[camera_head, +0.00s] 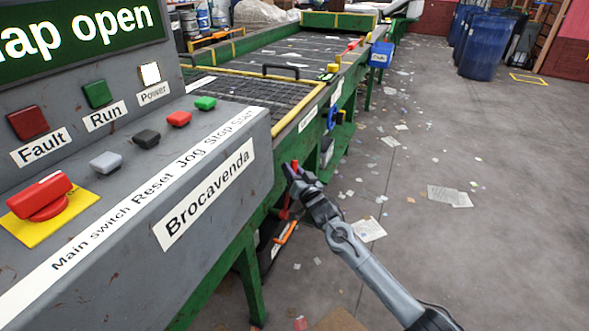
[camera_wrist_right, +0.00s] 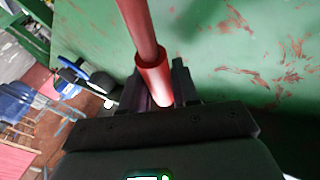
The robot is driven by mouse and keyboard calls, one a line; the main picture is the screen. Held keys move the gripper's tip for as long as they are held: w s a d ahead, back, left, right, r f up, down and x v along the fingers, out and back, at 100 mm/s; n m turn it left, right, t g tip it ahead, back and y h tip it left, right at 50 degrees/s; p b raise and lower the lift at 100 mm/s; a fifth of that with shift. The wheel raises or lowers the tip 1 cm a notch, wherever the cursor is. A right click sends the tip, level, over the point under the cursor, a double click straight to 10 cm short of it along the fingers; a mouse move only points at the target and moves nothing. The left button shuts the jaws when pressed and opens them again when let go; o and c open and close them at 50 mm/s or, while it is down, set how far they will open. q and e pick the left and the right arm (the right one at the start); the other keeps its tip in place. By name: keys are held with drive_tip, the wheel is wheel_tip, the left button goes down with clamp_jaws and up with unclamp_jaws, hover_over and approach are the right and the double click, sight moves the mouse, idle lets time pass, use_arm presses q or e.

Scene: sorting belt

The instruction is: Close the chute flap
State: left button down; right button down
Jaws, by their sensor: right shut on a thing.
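My right gripper (camera_head: 293,174) is at the green side of the machine, just right of the grey console. It is shut on a red lever (camera_head: 295,164). In the right wrist view the lever (camera_wrist_right: 154,82) is a red rod with a thicker sleeve at its end, and the sleeve sits between my dark fingers (camera_wrist_right: 160,92). The display (camera_head: 80,35) shows "lap open" in white on green, with its left part cut off. I cannot make out the flap itself. My left gripper is not in view.
The grey console (camera_head: 215,140) carries a red main switch (camera_head: 40,195) and several buttons. Behind it runs the green-framed belt (camera_head: 310,55). A blue box (camera_head: 381,54) hangs farther along the frame. The floor at right is open, with scattered papers (camera_head: 450,196) and blue barrels (camera_head: 485,45) far back.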

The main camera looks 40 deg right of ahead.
drive_tip(key=s+a+n+t+y, duration=0.5)
drive_tip(key=s+a+n+y, duration=0.2)
drive_tip(key=a+n, duration=0.4)
drive_tip(key=shift+a+r+n+t+b, duration=0.3)
drive_tip(key=shift+n+t+b, duration=0.1)
drive_tip(key=shift+n, duration=1)
drive_tip(key=shift+y, duration=0.4)
drive_tip(key=c, duration=1.2)
unclamp_jaws()
drive_tip(key=shift+o, duration=1.3)
drive_tip(key=shift+f, duration=0.1)
drive_tip(key=shift+s, duration=0.1)
